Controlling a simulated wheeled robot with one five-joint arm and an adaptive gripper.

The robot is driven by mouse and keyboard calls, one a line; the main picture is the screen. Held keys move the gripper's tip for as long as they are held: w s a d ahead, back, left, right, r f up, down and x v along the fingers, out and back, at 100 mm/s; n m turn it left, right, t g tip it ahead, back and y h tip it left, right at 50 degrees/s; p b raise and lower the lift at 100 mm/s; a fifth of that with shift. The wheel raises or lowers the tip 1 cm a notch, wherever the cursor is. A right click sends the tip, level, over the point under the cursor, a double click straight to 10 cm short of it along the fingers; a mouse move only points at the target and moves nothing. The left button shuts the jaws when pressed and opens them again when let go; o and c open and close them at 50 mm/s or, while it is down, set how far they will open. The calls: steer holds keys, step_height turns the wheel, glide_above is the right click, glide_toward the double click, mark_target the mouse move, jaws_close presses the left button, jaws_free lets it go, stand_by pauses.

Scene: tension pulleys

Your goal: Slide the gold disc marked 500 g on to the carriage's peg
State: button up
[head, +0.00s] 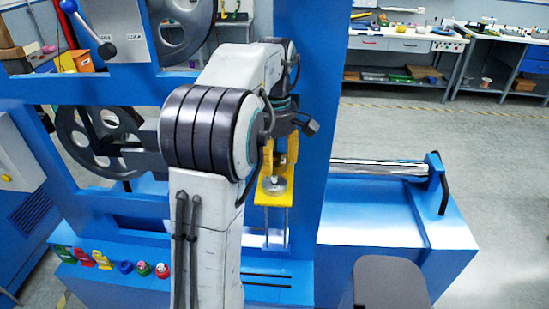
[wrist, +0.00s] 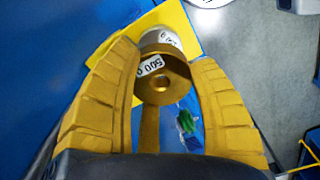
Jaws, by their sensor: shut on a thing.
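The gold disc (wrist: 176,88) has a white label reading 500 g, upside down, and a round hole in its middle. My gripper (wrist: 160,58) is shut on it, one yellow finger on each side. Beyond the disc in the wrist view is a yellow plate (wrist: 187,22) with a pale silver disc (wrist: 163,38) carrying a small label. In the head view, the yellow carriage (head: 268,197) holds the silver disc (head: 276,184) near the blue column, below my gripper (head: 281,158). I cannot make out the carriage's peg or whether the gold disc touches anything there.
A blue frame column (head: 305,60) stands close behind the carriage. Spoked pulley wheels (head: 75,140) are at the left. Coloured small parts (head: 103,261) line the blue base's front left. A metal roller (head: 380,169) lies right. Workbenches (head: 410,43) stand far back across open floor.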

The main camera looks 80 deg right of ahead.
steer(key=shift+f+b, duration=0.6)
steer(key=shift+f, duration=0.4)
steer(key=shift+p, duration=0.5)
stand_by(0.5)
steer(key=shift+f+b, duration=0.35)
steer(key=shift+f, duration=0.1)
steer(key=shift+f+b, duration=0.7)
steer(key=shift+f, duration=0.25)
stand_by(0.6)
steer(key=o, duration=1.3)
steer(key=shift+f, duration=0.1)
